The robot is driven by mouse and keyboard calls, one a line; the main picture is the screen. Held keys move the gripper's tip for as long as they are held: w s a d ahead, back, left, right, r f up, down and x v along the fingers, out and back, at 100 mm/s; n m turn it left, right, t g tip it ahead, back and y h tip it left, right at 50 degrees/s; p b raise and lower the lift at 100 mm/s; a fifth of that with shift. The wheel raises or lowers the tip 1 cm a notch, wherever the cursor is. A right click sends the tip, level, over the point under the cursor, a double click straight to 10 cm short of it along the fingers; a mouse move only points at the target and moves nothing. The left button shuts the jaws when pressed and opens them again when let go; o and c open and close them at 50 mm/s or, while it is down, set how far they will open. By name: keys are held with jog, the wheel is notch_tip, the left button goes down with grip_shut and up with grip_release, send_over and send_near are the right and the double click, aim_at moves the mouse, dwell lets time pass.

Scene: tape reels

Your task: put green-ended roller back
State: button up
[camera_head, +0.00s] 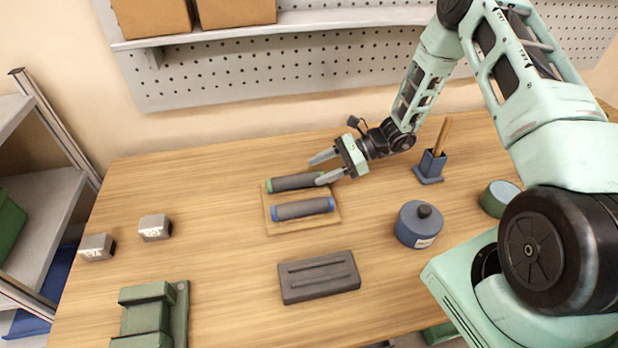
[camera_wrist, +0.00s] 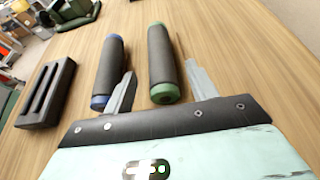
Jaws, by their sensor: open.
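The green-ended roller (camera_head: 296,181), dark grey with green end caps, lies on a small wooden board (camera_head: 290,228). It also shows in the wrist view (camera_wrist: 162,55). The blue-ended roller (camera_head: 303,208) lies parallel to it on the same board, nearer the front, and shows at left in the wrist view (camera_wrist: 107,68). My gripper (camera_head: 314,170) is open at the right end of the green-ended roller. In the wrist view one finger shows on each side of that roller, the left one between the two rollers. Whether they touch it I cannot tell.
A dark grooved block (camera_head: 318,277) sits in front of the board. A blue-grey lidded pot (camera_head: 419,225), a holder with a wooden handle (camera_head: 430,167) and a green round tin (camera_head: 499,198) stand right. Two grey blocks (camera_head: 155,227) and a green fixture (camera_head: 150,315) lie left.

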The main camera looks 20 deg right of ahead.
jog(key=shift+v, duration=1)
jog(key=s+a+r+n+g+h, duration=0.6)
jog(key=s+a+r+n+g, duration=0.1)
jog(key=s+a+r+n, duration=0.65)
jog(key=s+r+n+t+h, duration=0.2)
jog(key=s+r+n+h, duration=0.1)
jog(key=s+n, duration=0.4)
jog(key=s+a+r+n+t+h, duration=0.1)
jog(key=s+r+n+t+h, duration=0.1)
jog(key=s+n, duration=0.5)
jog(key=shift+s+a+r+h, duration=0.25)
jog(key=shift+s+r+h, duration=0.25)
jog(key=shift+r+h, duration=0.35)
jog(key=shift+n, duration=0.25)
jog(key=shift+f+b, duration=1.05)
jog(key=shift+b, duration=0.3)
